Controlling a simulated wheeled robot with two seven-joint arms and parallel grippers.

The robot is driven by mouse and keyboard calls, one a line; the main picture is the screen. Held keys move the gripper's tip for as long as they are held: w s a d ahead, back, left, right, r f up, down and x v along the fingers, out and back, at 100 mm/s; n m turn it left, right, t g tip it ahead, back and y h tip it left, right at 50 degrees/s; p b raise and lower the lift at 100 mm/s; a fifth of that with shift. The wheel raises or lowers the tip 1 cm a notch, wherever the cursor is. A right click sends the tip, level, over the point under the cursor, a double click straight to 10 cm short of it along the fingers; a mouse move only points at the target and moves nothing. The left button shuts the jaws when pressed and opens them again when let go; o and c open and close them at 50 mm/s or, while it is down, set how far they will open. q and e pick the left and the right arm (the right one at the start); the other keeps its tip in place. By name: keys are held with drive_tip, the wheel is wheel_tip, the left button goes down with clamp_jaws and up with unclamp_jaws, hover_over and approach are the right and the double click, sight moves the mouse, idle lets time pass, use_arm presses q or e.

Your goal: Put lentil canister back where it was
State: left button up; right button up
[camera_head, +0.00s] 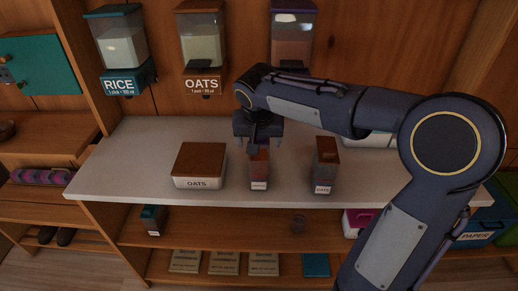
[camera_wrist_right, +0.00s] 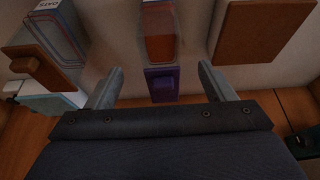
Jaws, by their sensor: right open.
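A small canister with orange-red contents and a white label (camera_head: 259,172) stands upright on the white counter. I take it for the lentil canister; its label is too small to read. Its purple lid (camera_wrist_right: 162,84) shows in the right wrist view. My right gripper (camera_head: 259,143) is above it in the head view and hides its top. In the wrist view the open fingers (camera_wrist_right: 161,75) are spread to either side of the lid, with gaps on both sides. I cannot tell how far down they reach. My left gripper is not in view.
A low brown-lidded OATS box (camera_head: 199,160) stands left of the canister, a tall OATS canister (camera_head: 326,168) right. RICE (camera_head: 120,48), OATS (camera_head: 203,45) and purple-topped (camera_head: 292,38) dispensers hang behind. The lower shelf holds a teal-lidded canister (camera_head: 152,220). The counter's left end is clear.

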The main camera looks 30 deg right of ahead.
drive_tip(key=s+a+f+n+y, duration=0.1)
drive_tip(key=s+a+y, duration=0.1)
drive_tip(key=s, duration=0.6)
drive_tip(key=s+a+f+n+t+y, duration=0.1)
drive_tip(key=s+a+f+n+y, duration=0.1)
drive_tip(key=s, duration=0.6)
drive_tip(key=s+a+f+n+y, duration=0.1)
drive_tip(key=s+a, duration=0.3)
drive_tip(key=s, duration=0.4)
drive_tip(key=shift+a+f+n+t+y, duration=0.3)
drive_tip(key=shift+f+n+y, duration=0.1)
drive_tip(key=shift+f+y, duration=0.25)
